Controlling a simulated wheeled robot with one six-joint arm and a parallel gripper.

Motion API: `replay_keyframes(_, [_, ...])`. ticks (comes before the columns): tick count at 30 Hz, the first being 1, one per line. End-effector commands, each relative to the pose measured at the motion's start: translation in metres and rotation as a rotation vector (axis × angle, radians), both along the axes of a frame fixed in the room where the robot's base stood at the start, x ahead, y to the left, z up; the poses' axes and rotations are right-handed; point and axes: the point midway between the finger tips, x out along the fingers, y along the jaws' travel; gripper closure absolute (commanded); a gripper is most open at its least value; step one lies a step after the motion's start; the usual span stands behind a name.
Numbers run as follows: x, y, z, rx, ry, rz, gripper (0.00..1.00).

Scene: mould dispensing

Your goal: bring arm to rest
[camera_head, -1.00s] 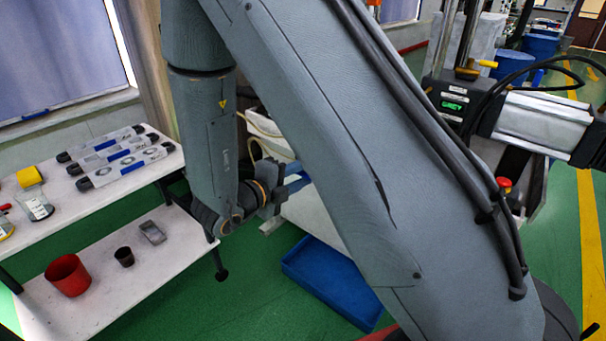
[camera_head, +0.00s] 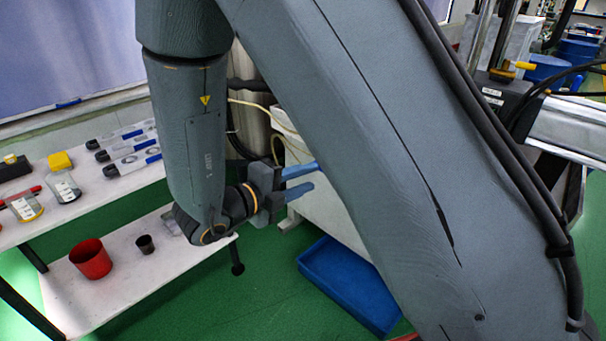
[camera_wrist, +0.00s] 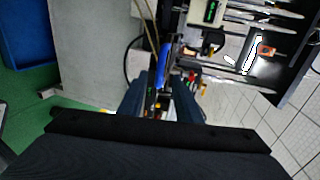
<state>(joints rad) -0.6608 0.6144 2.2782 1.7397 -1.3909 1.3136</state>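My gripper (camera_head: 315,178) shows in the middle of the head view, at the end of my bent arm. Its two blue fingers point right and stand apart with nothing between them. In the wrist view my gripper (camera_wrist: 160,90) also shows its two dark blue fingers apart, with only background seen through the gap. It is in the air, to the right of the white shelf table and in front of a pale machine body. The large upper link of my arm hides much of the middle of the head view.
A white two-level table (camera_head: 115,195) stands at left, with tools and jars on top. A red pot (camera_head: 91,260) and a small dark cup (camera_head: 145,245) stand on its lower shelf. A blue tray (camera_head: 350,287) lies on the green floor. A machine (camera_wrist: 205,15) appears in the wrist view.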

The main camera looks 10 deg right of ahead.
Motion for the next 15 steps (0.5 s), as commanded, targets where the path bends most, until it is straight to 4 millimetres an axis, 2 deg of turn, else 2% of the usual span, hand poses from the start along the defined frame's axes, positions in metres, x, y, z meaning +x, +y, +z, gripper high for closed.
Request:
replay_keyframes(4, [0.015,-0.001,-0.005,0.031,0.054,0.067,0.69])
replay_keyframes(7, [0.040,0.002,-0.012,0.073,0.154,0.199,0.69])
replay_keyframes(12, [0.076,0.019,-0.024,0.099,0.402,0.555,0.69])
replay_keyframes(15, [0.079,0.032,-0.028,0.066,0.561,0.789,0.69])
